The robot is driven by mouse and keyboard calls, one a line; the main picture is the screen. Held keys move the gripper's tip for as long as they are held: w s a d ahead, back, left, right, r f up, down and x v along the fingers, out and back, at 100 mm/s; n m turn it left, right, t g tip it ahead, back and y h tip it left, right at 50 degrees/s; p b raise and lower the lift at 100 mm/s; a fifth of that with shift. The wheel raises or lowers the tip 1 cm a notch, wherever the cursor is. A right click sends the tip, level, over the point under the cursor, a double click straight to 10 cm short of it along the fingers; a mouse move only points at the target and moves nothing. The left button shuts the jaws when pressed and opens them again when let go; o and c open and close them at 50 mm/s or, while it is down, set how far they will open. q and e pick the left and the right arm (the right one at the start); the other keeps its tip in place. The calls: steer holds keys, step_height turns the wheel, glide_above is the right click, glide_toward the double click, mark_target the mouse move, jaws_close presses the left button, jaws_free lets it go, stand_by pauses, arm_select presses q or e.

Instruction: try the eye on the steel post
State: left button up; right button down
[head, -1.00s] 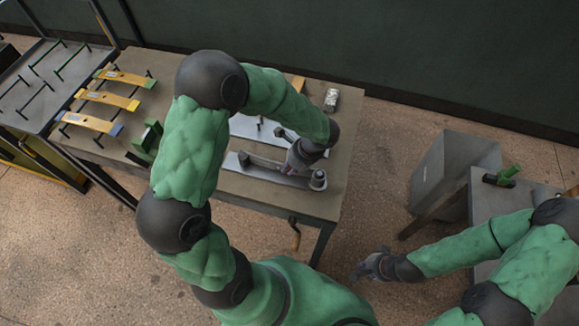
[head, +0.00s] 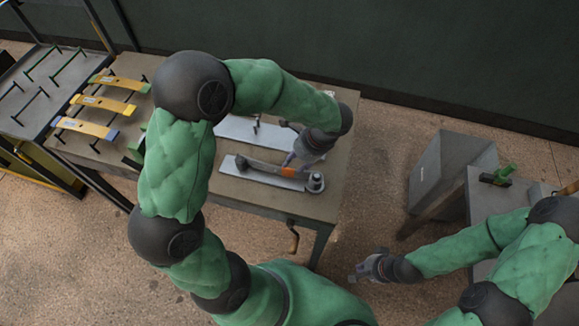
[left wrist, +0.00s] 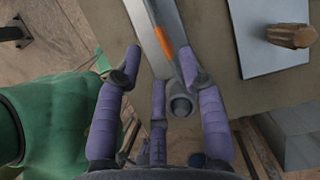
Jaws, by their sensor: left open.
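A dark grey leaf (head: 262,168) with an orange mark lies along a pale steel plate on the table. At its right end stands a short round steel post (head: 315,182). In the left wrist view, the leaf (left wrist: 166,45) runs between my fingers towards a round, hollow-looking end (left wrist: 180,105); I cannot tell whether the eye is around the post or beside it. My left gripper (head: 298,160) is just above the leaf's right part, its purple fingers open on either side of it. My right gripper (head: 368,268) hangs in free space right of the table, its fingers unclear.
A second pale plate (head: 235,129) lies behind. Several yellow leaves (head: 103,104) rest at the table's left, beside a grey rack (head: 35,100). A crank handle (head: 293,240) sticks out at the front. A grey box (head: 450,170) and another bench (head: 510,210) stand right.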

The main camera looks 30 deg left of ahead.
arm_select(q)
steer(key=v, duration=0.4)
steer(key=shift+d+r, duration=0.15)
steer(key=shift+r, duration=0.2)
stand_by(0.3)
